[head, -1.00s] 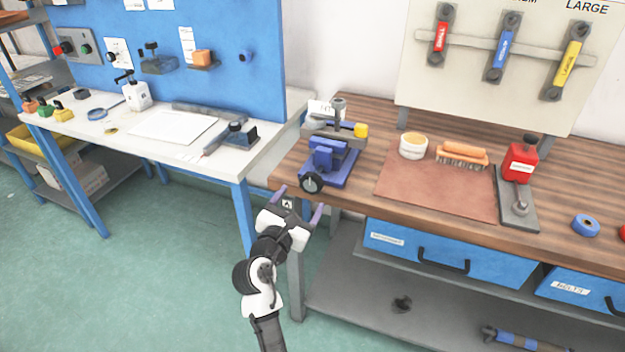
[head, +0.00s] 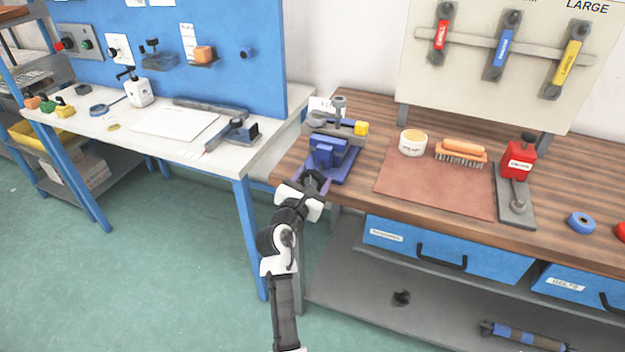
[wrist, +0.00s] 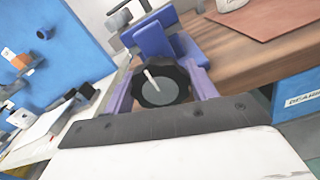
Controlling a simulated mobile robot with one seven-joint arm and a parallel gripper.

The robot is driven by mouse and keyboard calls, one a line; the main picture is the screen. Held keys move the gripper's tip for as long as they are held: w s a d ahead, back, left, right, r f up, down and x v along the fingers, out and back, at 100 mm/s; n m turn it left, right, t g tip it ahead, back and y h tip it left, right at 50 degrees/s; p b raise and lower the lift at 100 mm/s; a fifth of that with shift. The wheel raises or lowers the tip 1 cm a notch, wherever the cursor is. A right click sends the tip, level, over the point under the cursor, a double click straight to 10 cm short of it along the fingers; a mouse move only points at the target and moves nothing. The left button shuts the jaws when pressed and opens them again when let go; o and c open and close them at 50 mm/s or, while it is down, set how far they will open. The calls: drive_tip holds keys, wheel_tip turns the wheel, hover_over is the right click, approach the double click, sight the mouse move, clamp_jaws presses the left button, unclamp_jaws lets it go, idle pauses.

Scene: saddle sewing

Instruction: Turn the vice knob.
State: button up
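The blue vice (head: 331,154) stands at the left front corner of the wooden bench. In the wrist view the vice (wrist: 153,40) shows behind its black knob (wrist: 155,88), which has a grey centre with a white pointer mark. My gripper (wrist: 160,82) is open, with one purple finger on each side of the knob. A gap shows on the left; on the right I cannot tell whether the finger touches. In the head view my gripper (head: 310,184) is at the vice's front and hides most of the knob.
A brown mat (head: 430,188) with a tub (head: 412,143) and a brush (head: 461,152) lies right of the vice. A white table (head: 222,160) is at the left, with open floor in front.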

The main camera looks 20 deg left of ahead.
drive_tip(key=c, duration=0.5)
drive_tip(key=shift+o, duration=0.2)
drive_tip(key=shift+m, duration=0.3)
